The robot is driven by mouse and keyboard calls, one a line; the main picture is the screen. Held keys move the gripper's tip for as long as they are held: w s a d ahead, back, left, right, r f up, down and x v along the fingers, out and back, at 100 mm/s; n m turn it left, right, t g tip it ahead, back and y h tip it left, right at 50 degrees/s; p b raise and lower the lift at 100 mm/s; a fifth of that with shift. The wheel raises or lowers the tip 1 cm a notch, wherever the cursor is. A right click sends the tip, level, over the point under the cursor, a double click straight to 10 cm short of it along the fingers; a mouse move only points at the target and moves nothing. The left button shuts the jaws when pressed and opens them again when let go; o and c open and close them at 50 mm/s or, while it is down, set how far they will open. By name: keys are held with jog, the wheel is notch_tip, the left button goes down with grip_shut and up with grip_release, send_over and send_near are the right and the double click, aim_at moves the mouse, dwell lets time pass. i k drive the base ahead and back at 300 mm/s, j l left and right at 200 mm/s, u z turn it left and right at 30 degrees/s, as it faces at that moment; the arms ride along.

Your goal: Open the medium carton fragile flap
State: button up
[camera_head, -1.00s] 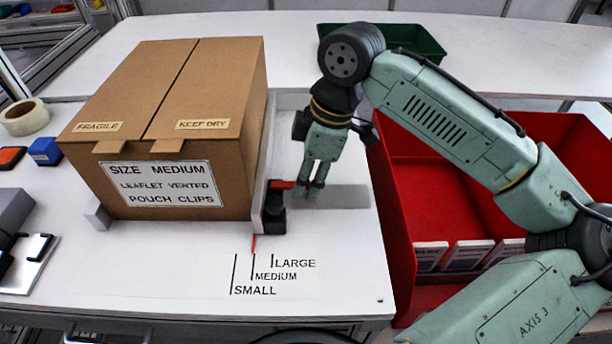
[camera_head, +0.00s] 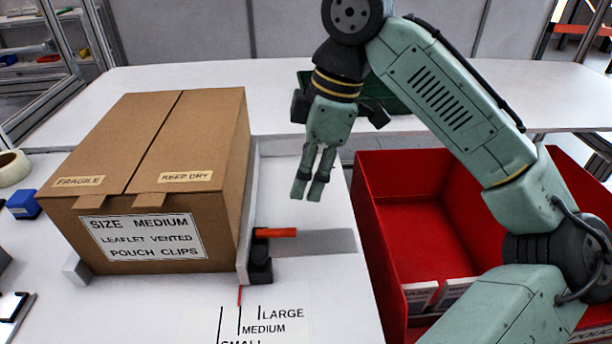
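The medium carton (camera_head: 165,190) stands on the white table at the left, with its two top flaps shut. The flap labelled FRAGILE (camera_head: 115,140) is the left one, with a small tab at its front edge. The flap labelled KEEP DRY (camera_head: 200,140) is the right one, with its own tab. My gripper (camera_head: 308,190) hangs to the right of the carton, pointing down, above the table. Its fingers are close together with a slight gap and hold nothing that I can see. It is apart from the carton.
A grey fence with a black clamp (camera_head: 260,262) and orange lever (camera_head: 276,233) stands against the carton's right side. A red bin (camera_head: 375,250) is to the right. A green tray (camera_head: 390,95) is behind my gripper. A blue block (camera_head: 22,204) and tape roll (camera_head: 12,167) lie left.

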aim_at(105, 163)
jog(key=k, duration=1)
